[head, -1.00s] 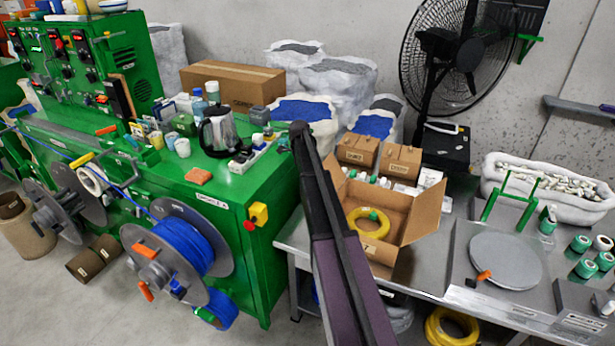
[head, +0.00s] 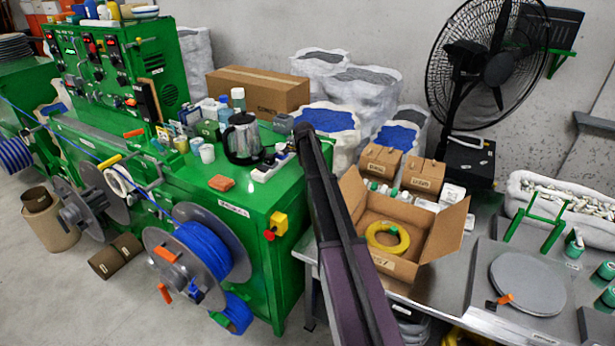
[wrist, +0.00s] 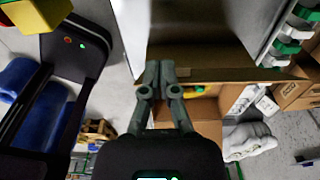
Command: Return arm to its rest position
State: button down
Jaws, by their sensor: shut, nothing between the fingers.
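My gripper (wrist: 159,75) shows in the wrist view with its two grey fingers together and nothing between them. A brown cardboard surface (wrist: 205,55) lies beyond the fingertips; I cannot tell how far. In the head view my arm's dark links stand in front of the bench's left end, and the gripper cannot be made out there. The blue cable (head: 203,252) is wound on a grey reel at the front of the green machine (head: 262,215).
An open cardboard box (head: 440,238) holding a yellow coil (head: 388,237) stands on the metal bench (head: 455,285), right beside my arm. A kettle (head: 242,138) stands on the machine. A large black fan (head: 490,60) is behind the bench.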

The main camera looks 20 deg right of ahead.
jog(key=s+a+n, duration=1.2)
jog(key=s+n, duration=0.2)
jog(key=s, duration=0.3)
jog(key=s+a+n, duration=1.2)
jog(key=s+n, duration=0.2)
jog(key=s, duration=0.3)
jog(key=shift+s+a+n+t+y, duration=0.15)
jog(key=shift+s+n+t+y, duration=0.15)
jog(key=shift+s+t, duration=0.1)
